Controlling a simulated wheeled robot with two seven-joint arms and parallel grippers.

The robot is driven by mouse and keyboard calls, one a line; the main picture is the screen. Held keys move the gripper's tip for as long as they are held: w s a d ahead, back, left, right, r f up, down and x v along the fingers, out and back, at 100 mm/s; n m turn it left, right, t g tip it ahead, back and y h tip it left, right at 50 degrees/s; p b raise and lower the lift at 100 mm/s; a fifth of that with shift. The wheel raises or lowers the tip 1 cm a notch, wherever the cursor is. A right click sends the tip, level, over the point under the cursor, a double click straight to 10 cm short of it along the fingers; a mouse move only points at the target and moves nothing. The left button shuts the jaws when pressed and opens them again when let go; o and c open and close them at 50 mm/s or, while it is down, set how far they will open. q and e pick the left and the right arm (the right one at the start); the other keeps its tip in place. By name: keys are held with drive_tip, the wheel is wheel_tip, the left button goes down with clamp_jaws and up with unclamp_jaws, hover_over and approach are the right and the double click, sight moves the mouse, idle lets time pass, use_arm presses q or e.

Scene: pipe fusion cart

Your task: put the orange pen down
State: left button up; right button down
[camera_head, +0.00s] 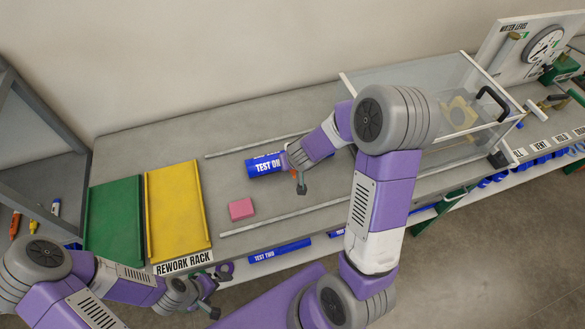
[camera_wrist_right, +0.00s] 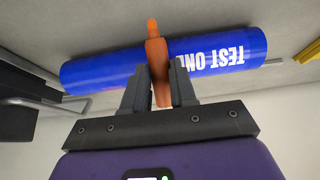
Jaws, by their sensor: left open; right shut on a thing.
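My right gripper (camera_wrist_right: 160,76) is shut on the orange pen (camera_wrist_right: 156,52), which sticks out past the fingertips in the right wrist view. Behind the pen lies a blue pipe (camera_wrist_right: 95,72) marked TEST ONE; I cannot tell whether they touch. The pen is mostly hidden there. My left gripper (camera_head: 208,303) is open and empty near the front edge, below the REWORK RACK label (camera_head: 183,263).
A pink block (camera_head: 241,209) lies between two rails. Green (camera_head: 112,220) and yellow (camera_head: 175,208) trays are at the left. Another orange tool (camera_head: 14,225) and a few pens lie at far left. A clear-walled box (camera_head: 410,75) stands at the right.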

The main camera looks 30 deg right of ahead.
wheel_tip(320, 180, down, 2)
drive_tip(key=shift+f+b, duration=0.25)
drive_tip(key=shift+b, duration=0.35)
drive_tip(key=shift+r, duration=0.15)
drive_tip(key=c, duration=1.4)
unclamp_jaws()
drive_tip(key=shift+f, duration=0.2)
drive_tip(key=o, duration=0.5)
